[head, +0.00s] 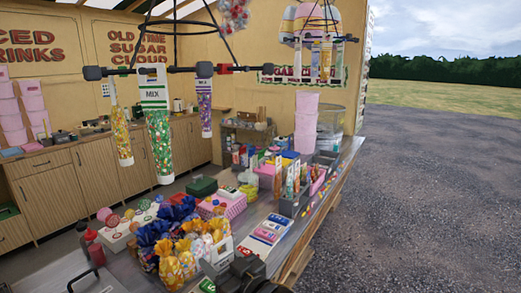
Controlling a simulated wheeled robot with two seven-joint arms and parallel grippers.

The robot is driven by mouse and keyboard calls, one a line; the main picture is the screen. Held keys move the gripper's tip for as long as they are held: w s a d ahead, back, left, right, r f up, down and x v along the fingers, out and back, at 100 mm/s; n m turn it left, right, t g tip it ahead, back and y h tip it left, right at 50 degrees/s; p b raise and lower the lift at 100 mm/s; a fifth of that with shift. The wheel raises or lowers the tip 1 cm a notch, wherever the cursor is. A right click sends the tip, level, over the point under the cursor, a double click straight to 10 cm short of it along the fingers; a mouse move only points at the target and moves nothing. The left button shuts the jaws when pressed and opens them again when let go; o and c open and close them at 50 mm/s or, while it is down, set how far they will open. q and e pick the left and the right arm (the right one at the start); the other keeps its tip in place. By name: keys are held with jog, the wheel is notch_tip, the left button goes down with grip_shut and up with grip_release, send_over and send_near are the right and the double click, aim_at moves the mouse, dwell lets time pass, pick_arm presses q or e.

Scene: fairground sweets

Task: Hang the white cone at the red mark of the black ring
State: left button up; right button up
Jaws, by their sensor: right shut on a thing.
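The black ring (178,69) hangs nearly edge-on from dark rods at the upper left, with a red mark (222,68) on its near right side. A yellow cone (121,137), a green cone (160,140) with a white MIX card and a purple cone (205,108) hang from it. The place at the red mark holds no cone. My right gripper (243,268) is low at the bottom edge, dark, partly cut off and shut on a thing. Its fingers and the held thing are hard to make out, and I cannot clearly see a white cone. My left gripper is not in view.
A second ring (337,39) with several cones hangs at the upper right. The counter (327,180) is crowded with wrapped sweets (175,255), a cone rack (288,205) and pink tubs (305,125). Free air lies between the counter and the black ring.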

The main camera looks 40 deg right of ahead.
pick_arm(q)
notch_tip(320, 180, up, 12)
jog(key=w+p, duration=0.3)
jog(key=p, duration=0.8)
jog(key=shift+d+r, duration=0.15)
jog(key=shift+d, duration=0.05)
pick_arm(e)
jog(key=w+d+r+y, duration=0.1)
jog(key=d+r, duration=0.3)
jog(key=r, duration=0.8)
jog(key=w+d+r+n+y, duration=0.1)
jog(key=d+r, duration=0.3)
jog(key=r, duration=0.9)
jog(key=w+d+r+n+y, duration=0.1)
jog(key=d+r, duration=0.4)
jog(key=r, duration=0.8)
jog(key=shift+w+r+g, duration=0.2)
jog(key=shift+w+g, duration=0.1)
jog(key=shift+w, duration=0.15)
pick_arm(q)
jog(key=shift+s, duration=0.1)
pick_arm(e)
jog(key=shift+s, duration=0.1)
jog(key=shift+w, duration=0.35)
